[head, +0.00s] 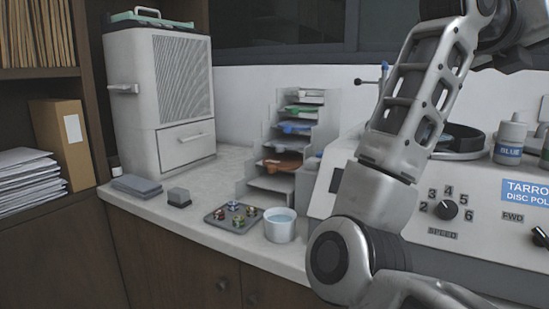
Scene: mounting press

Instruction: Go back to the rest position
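One of my arms crosses the right side of the head view, from the top right down to the bottom edge, in front of the white polisher (470,240). Its gripper is out of the picture, so I cannot see whether it holds anything. My other arm and gripper do not show. The arm hides part of the polisher's left side and the counter in front of it.
A tall grey-white cabinet machine (135,90) stands at the counter's left. Along the counter (165,207) are a grey block (179,197), a tray of small coloured pieces (216,221), a cup of liquid (279,232) and a stepped rack (268,160).

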